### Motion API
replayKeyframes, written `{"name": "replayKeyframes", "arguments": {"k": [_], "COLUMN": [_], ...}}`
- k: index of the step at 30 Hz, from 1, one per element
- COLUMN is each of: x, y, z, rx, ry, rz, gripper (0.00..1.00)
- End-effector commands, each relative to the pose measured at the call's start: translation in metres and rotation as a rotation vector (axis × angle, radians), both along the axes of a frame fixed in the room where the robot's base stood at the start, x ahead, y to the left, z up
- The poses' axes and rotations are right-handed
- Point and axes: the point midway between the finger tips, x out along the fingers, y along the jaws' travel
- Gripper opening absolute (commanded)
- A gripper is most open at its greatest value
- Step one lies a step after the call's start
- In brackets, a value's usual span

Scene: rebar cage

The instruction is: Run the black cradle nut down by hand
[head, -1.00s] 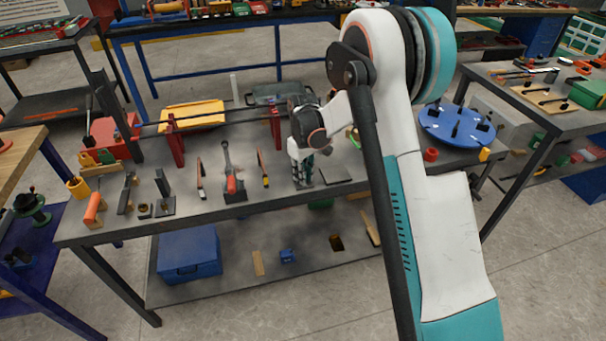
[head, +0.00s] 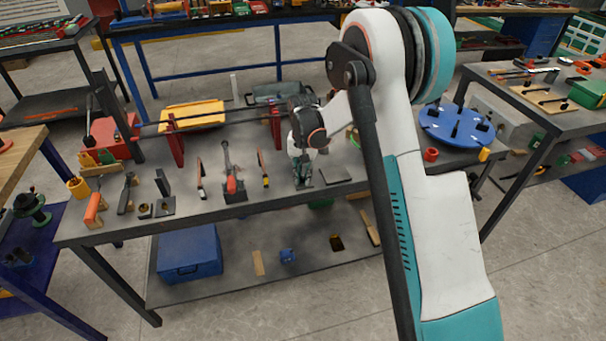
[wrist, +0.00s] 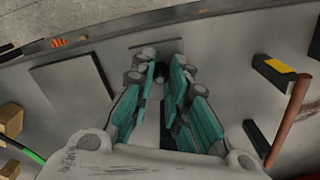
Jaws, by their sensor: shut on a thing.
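My gripper (wrist: 163,82) points down at the grey workbench. It also shows small in the head view (head: 302,183), right of the bench's middle near the front edge. Its teal fingers are shut on a small black piece, the black cradle nut (wrist: 160,78), of which only a sliver shows between them. A grey base plate (wrist: 160,47) shows just beyond the fingertips. The fingers and the palm hide most of the nut and what it sits on, so its thread and height cannot be seen.
A flat dark plate (wrist: 72,80) lies beside the gripper; a black block with a yellow patch (wrist: 282,75) and a reddish-brown bar (wrist: 290,118) are on the other side. Red stands (head: 173,148) carry long bars behind. The bench's front edge (wrist: 150,17) is close.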

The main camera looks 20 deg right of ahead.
Motion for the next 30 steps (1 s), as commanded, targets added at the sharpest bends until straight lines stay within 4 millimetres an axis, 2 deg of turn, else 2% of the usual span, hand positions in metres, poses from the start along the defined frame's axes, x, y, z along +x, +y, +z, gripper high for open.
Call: {"name": "replayKeyframes", "arguments": {"k": [18,30], "x": [0.0014,0.0014], "y": [-0.0002,-0.0002], "z": [0.0008,0.0008], "rx": [0.000,0.001], "ry": [-0.004,-0.004], "rz": [-0.566,-0.789], "gripper": [0.00,0.00]}}
